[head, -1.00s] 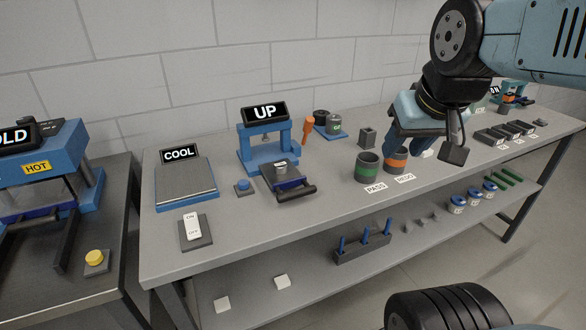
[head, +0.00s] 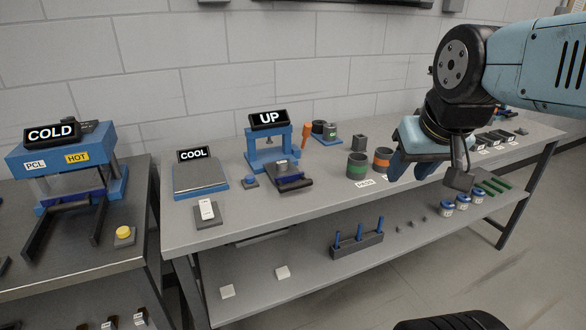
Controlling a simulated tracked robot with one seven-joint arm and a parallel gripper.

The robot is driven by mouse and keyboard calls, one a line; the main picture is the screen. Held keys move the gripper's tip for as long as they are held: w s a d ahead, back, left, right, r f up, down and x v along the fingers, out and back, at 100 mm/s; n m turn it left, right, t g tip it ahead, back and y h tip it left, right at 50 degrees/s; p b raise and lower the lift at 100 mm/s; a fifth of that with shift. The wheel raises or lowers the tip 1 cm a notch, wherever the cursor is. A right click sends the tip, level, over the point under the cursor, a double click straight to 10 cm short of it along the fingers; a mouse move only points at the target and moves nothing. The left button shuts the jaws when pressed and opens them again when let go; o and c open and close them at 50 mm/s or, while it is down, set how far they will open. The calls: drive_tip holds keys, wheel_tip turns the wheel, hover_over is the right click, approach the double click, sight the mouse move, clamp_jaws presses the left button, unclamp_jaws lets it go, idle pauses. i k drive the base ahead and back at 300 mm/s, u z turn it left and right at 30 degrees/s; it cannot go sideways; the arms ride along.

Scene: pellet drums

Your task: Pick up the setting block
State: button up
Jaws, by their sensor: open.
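Nothing in view is labelled as the setting block. A small dark grey block (head: 360,142) stands upright on the bench's back half, behind the green-banded cup, and may be it. My gripper (head: 410,172) hangs in front of the right part of the bench, to the right of that block in the picture and apart from it. Its blue fingers are open, and I see nothing held between them. The gripper hides part of the bench top behind it.
A green-banded cup (head: 358,165) and an orange-banded cup (head: 382,159) stand near the block. The UP press (head: 268,150) and an orange-handled tool (head: 306,133) are to its left. A COLD press (head: 62,155) stands on the left table. Blue pegs (head: 359,236) stand on the lower shelf.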

sight(282, 165)
drive_tip(key=u, duration=0.15)
drive_tip(key=i, duration=0.85)
drive_tip(key=z, duration=0.05)
